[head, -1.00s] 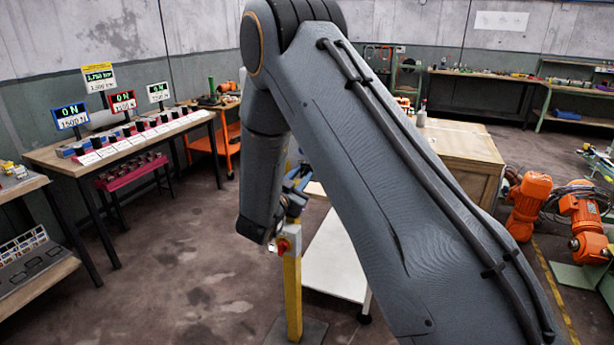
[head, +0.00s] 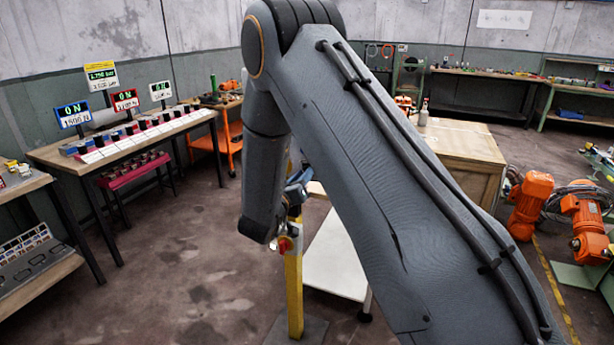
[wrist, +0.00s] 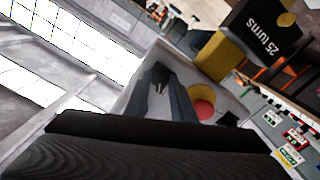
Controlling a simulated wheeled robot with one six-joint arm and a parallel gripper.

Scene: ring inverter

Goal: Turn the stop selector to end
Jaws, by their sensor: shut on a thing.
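The stop-selector box stands on a yellow post (head: 294,295) in the head view, partly hidden behind my arm. A round red knob on a yellow ring shows on it (head: 286,243); the same red knob (wrist: 203,107) shows in the wrist view on the pale grey box face. My gripper (wrist: 160,88) is beside that knob, to its left in the wrist view. Its fingers are closed on a small part at the box face, which they mostly hide; I take it for the selector. In the head view my gripper (head: 297,190) is mostly covered by my arm.
A white low table (head: 335,262) and a wooden cabinet (head: 462,160) stand behind the post. A bench with displays (head: 130,140) is at the left. Floor between is clear.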

